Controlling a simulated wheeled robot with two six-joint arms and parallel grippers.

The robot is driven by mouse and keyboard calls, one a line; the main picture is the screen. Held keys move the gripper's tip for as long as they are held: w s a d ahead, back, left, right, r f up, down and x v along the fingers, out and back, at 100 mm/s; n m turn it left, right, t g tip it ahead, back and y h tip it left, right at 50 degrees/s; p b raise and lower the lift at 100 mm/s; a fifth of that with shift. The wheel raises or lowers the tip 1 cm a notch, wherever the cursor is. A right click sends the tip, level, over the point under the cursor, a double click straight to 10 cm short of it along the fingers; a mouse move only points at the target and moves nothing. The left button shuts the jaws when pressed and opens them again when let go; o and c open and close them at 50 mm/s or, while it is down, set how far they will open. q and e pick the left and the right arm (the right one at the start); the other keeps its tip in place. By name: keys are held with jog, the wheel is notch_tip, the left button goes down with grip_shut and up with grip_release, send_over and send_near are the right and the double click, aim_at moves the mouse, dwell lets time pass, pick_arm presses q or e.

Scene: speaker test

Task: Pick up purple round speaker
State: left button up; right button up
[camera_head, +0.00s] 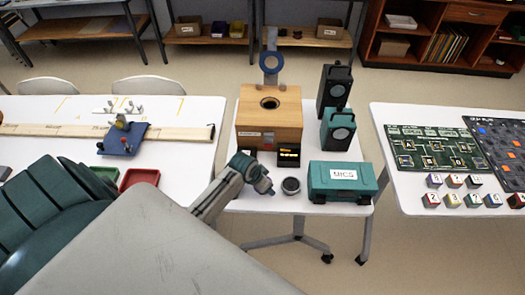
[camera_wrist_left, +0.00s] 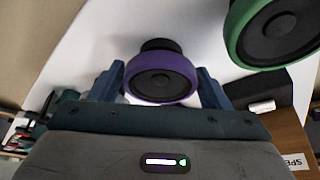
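The purple round speaker (camera_wrist_left: 162,80) has a purple rim, a dark face and a dark base. In the left wrist view it sits between the two fingers of my left gripper (camera_wrist_left: 160,84). The fingers are apart, one close on each side of it; I cannot tell whether they press on it. In the head view my left gripper (camera_head: 264,187) is low over the middle table, and the purple speaker cannot be made out there. My right gripper is not in view.
A green-rimmed round speaker (camera_wrist_left: 272,32) is close by. A small dark round speaker (camera_head: 291,186) shows beside my gripper, its rim colour unclear. A wooden box (camera_head: 268,118), a teal MICS case (camera_head: 341,180) and teal (camera_head: 338,130) and black (camera_head: 333,88) speakers stand around.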

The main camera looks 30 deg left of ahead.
pick_arm(q)
jog(key=c, duration=0.8)
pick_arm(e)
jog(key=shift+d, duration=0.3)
pick_arm(q)
jog(key=shift+r, duration=0.1)
